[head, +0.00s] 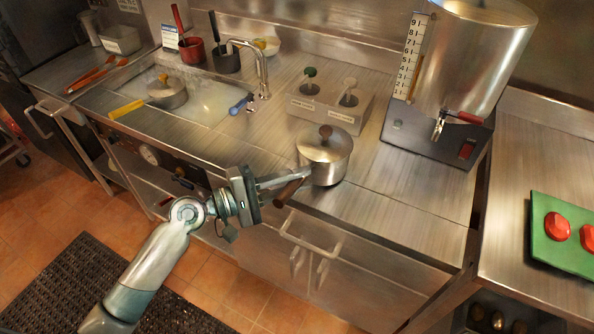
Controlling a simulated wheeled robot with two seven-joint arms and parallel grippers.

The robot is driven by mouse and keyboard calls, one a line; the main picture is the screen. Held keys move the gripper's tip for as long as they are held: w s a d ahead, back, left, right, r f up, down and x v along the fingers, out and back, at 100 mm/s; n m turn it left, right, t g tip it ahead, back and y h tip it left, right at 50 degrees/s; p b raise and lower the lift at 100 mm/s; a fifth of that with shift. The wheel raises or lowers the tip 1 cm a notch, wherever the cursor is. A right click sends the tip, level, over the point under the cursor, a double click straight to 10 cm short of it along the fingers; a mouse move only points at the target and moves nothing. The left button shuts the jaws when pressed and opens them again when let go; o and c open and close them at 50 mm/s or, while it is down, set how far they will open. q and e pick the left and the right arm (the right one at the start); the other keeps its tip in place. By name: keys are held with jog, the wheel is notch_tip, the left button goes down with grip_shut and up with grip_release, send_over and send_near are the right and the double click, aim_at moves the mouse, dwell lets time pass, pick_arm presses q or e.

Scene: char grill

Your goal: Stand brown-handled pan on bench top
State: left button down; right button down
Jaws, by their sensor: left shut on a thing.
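The brown-handled pan (337,168) is a small steel pot with a lid and a round brown knob. It looks upright at the front part of the steel bench top (400,205). I cannot tell whether its base touches the bench or is slightly above it. Its brown handle (287,193) points toward the front left, over the bench edge. My left gripper (292,181) reaches in from the left and is shut on the handle; the fingers partly hide it. My right gripper is not in view.
Behind the pan is a steel holder (335,112) with green and white knobs. A large steel urn (470,60) stands at right. A sink (200,100) at left holds another lidded pan (168,95) with a yellow handle. Free bench lies right of the pan.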

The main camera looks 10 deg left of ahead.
pick_arm(q)
jog(key=shift+w+f, duration=0.1)
jog(key=shift+f, duration=0.1)
jog(key=c, duration=1.6)
grip_release()
jog(key=shift+f, duration=0.15)
jog(key=shift+a, duration=0.1)
jog(key=shift+b+v, duration=2.55)
jog(key=shift+v, duration=3.45)
